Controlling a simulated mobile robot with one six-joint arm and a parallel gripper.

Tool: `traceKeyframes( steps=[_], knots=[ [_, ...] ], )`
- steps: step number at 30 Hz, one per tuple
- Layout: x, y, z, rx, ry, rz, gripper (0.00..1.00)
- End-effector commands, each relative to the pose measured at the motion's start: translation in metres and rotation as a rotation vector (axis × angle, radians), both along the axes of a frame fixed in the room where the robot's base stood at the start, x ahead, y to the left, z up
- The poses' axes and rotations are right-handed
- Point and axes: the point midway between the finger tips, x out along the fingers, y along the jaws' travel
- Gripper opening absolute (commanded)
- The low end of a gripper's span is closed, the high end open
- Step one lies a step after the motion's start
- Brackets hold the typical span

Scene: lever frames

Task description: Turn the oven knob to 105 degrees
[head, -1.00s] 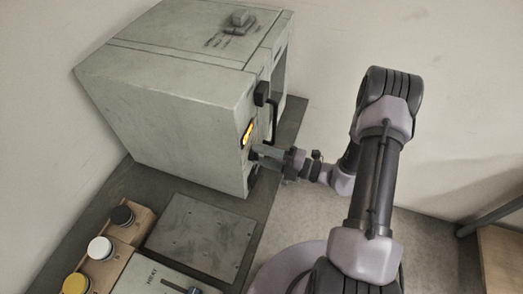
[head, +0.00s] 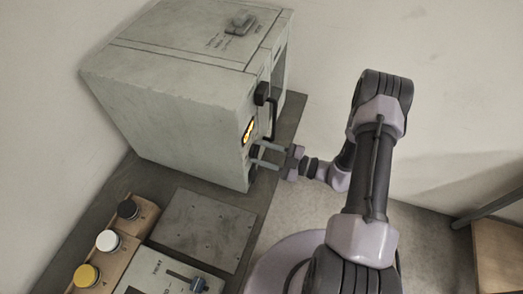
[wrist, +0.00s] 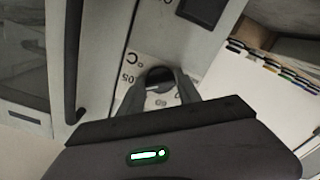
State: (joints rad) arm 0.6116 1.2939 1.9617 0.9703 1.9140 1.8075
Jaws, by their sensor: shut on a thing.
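The oven (head: 175,100) is a large grey box at the back left, with a lit orange display (head: 249,131) on its front panel. The dark round oven knob (wrist: 158,76) shows in the wrist view between my gripper's fingertips, with printed scale marks around it, "05" and "60" among them. My gripper (head: 260,156) reaches the panel below the display and is shut on the knob. In the wrist view its two grey fingers (wrist: 159,84) lie on either side of the knob. The knob's pointer cannot be made out; the gripper mostly hides the knob in the head view.
A black door handle (head: 272,118) stands out from the oven front beside my gripper. A flat grey plate (head: 204,230) and a panel with a lever (head: 190,281) lie nearby.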

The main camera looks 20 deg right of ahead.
Motion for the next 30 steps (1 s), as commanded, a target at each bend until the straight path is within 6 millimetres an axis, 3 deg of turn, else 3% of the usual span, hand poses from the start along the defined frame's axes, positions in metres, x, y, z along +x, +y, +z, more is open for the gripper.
traceKeyframes(
  steps=[12, 30],
  knots=[
    [-0.0007, 0.0004, -0.0006, 0.111, 0.155, 0.000, 0.00],
    [-0.0010, 0.0006, -0.0011, 0.133, 0.184, 0.001, 0.00]
  ],
)
